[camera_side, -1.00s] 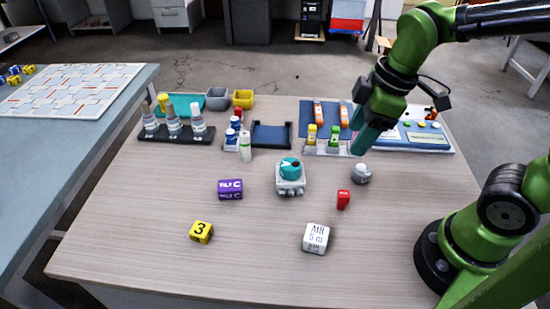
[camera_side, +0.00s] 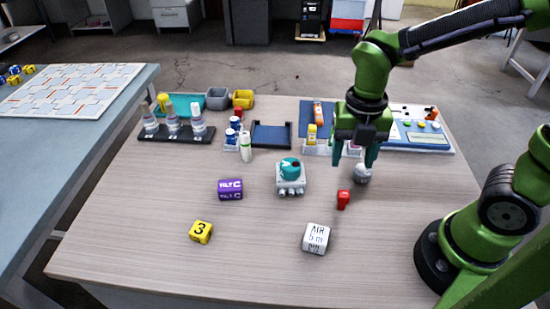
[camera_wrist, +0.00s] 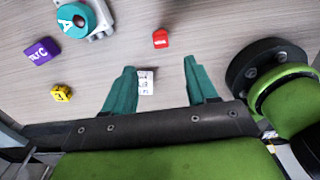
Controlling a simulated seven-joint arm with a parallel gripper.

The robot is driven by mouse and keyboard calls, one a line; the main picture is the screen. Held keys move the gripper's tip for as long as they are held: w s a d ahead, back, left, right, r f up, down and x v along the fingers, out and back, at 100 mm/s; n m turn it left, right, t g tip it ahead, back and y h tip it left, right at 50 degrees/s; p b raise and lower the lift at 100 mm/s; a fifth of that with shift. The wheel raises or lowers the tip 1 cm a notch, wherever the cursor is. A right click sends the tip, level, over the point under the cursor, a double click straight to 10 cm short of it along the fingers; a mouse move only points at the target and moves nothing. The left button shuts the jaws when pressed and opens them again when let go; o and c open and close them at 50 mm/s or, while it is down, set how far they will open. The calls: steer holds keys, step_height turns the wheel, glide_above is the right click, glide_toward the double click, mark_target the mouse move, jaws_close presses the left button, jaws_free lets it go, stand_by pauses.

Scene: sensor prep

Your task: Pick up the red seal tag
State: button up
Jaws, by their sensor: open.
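The red seal tag (camera_side: 343,199) stands on the wooden table in the side view, in front of the grey round knob-like piece. In the wrist view the red seal tag (camera_wrist: 160,38) lies ahead of the fingers, near the top middle. My gripper (camera_side: 354,163) is above the table, a little behind the tag in the side view, pointing down. Its teal fingers are spread apart and empty. The fingers also show in the wrist view (camera_wrist: 160,85), apart from the tag.
A grey round piece (camera_side: 362,174) is close beside my right-hand finger. A white lettered cube (camera_side: 316,238) stands in front of the tag, and a teal-topped device (camera_side: 290,178) to its left. Purple (camera_side: 230,189) and yellow (camera_side: 201,232) blocks are further left. Table around the tag is bare.

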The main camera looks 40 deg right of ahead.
mark_target(344, 193)
step_height(344, 193, down, 12)
steer(key=shift+s+f, duration=0.1)
steer(key=shift+f, duration=0.1)
stand_by(0.4)
steer(key=c, duration=1)
